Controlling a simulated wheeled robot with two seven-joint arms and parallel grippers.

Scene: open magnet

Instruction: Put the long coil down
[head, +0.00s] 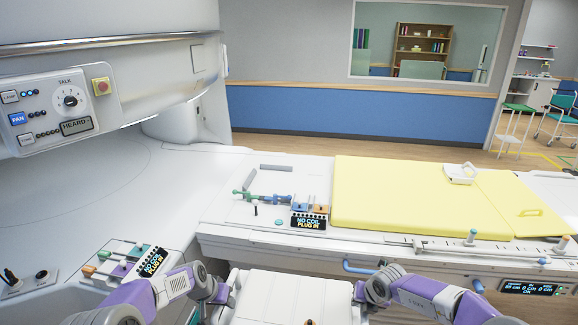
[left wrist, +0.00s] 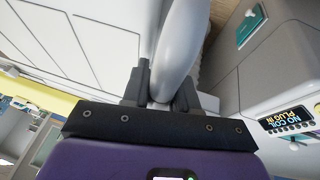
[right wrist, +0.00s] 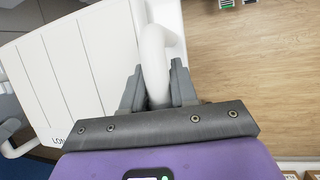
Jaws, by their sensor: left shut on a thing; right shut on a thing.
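The long coil (head: 290,297) is a white panel at the bottom middle of the head view, held between my two grippers in front of the patient table. Its near part is cut off by the picture edge. My left gripper (left wrist: 160,88) is shut on its white side handle (left wrist: 180,45). My right gripper (right wrist: 157,88) is shut on the opposite handle (right wrist: 154,50). In the right wrist view the ribbed white panel (right wrist: 75,60) shows part of a printed label. In the head view, the fingers are hard to make out.
The patient table carries a yellow mattress (head: 400,195) with a small white coil (head: 460,173) on it. Left of the mattress are coloured plugs (head: 265,197) and a "NO COIL PLUG IN" display (head: 308,222). The scanner panel (head: 62,108) is at left. Wood floor (right wrist: 250,80) shows beside the coil.

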